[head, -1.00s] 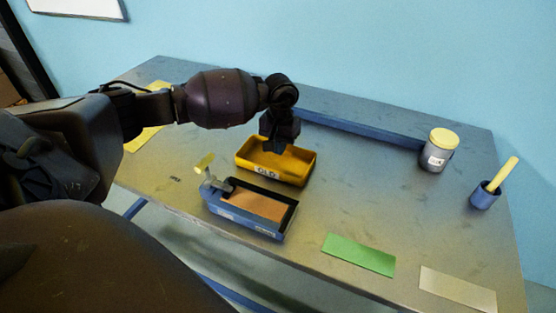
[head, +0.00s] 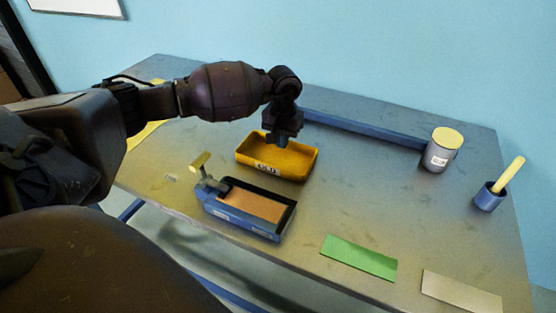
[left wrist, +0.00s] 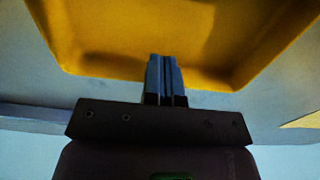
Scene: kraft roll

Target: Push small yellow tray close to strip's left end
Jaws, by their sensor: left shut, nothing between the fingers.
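The small yellow tray (head: 300,171) sits on the table behind a blue open box, with a dark-lettered label on its front. A long blue strip (head: 365,127) runs along the back of the table, its left end partly hidden by my left arm. My left gripper (head: 277,143) points down over the tray's back side, its fingers shut and empty. In the left wrist view the shut fingertips (left wrist: 165,72) overlap the wall of the yellow tray (left wrist: 105,64). I cannot tell whether they touch it. My right gripper is not in view.
The blue box (head: 228,220) holds a brown sheet, with a yellow-handled part at its left end. A green sheet (head: 358,258) and a pale sheet (head: 460,294) lie at front right. A yellow-lidded jar (head: 440,158) and a blue cup (head: 488,199) stand at right. Mid-right table is clear.

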